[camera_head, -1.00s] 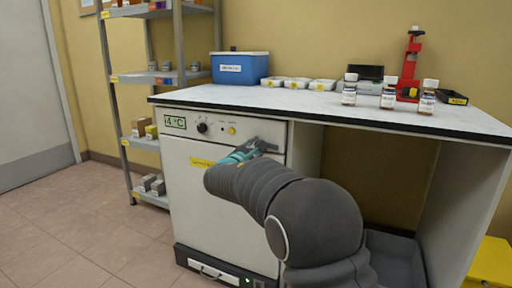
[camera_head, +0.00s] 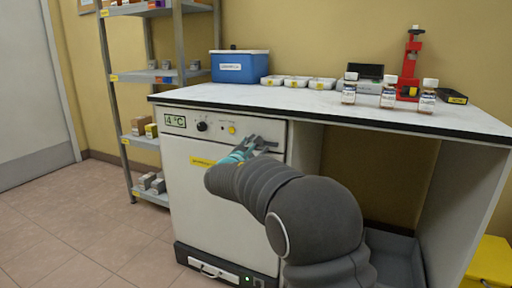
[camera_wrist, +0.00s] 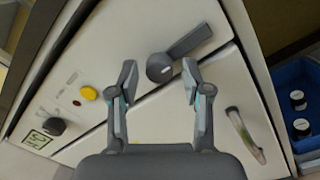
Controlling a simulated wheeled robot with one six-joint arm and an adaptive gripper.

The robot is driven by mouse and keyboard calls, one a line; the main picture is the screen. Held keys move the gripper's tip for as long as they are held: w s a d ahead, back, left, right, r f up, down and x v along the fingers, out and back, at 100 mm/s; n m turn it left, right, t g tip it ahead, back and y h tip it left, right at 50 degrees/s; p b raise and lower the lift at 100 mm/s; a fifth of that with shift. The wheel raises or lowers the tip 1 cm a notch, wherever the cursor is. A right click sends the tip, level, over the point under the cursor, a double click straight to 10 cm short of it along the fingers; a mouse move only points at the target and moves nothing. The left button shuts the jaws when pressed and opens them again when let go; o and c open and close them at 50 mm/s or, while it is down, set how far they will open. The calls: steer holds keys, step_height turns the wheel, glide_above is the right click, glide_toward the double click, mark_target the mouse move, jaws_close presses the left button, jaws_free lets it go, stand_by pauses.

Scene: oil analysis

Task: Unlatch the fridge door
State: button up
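The fridge (camera_head: 215,190) is a white cabinet under the bench, and its door looks closed. In the wrist view a grey latch (camera_wrist: 188,41) with a round dark hub (camera_wrist: 159,67) sits at the seam between the control panel and the door (camera_wrist: 185,110). Its lever points up and right. My gripper (camera_wrist: 159,74) is open, with one fingertip on each side of the hub; I cannot tell whether they touch it. A curved metal handle (camera_wrist: 244,134) is on the door to the right. In the head view my gripper (camera_head: 264,144) is at the fridge's upper right, and the latch is hard to separate from it.
The panel has a yellow button (camera_wrist: 89,93), a dark knob (camera_wrist: 53,126) and a 4 °C display (camera_head: 175,122). The worktop (camera_head: 230,95) overhangs above my gripper. A metal shelf (camera_head: 128,140) stands left. The floor (camera_head: 95,225) before the fridge's left side is clear.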

steer(key=shift+s+a, duration=0.1)
steer(key=v, duration=1.1)
steer(key=shift+s, duration=0.4)
steer(key=shift+a+f, duration=0.1)
steer(key=shift+f, duration=0.05)
steer(key=s+d+f+m+g, duration=0.3)
steer(key=f+g, duration=0.1)
steer(key=f, duration=0.4)
steer(key=s+d+f+m+g, duration=0.6)
steer(key=s+d+m+g, duration=0.1)
steer(key=s+d, duration=0.35)
steer(key=s+d+r+m+y+p, duration=0.2)
steer(key=s+d+m, duration=0.4)
steer(key=s, duration=0.6)
steer(key=s+d+r+m+y+p, duration=0.3)
steer(key=s+d+r+m, duration=0.3)
steer(key=s, duration=0.6)
steer(key=shift+s+d+m+g+y, duration=0.35)
steer(key=shift+d+m+y, duration=0.4)
steer(key=shift+m, duration=0.45)
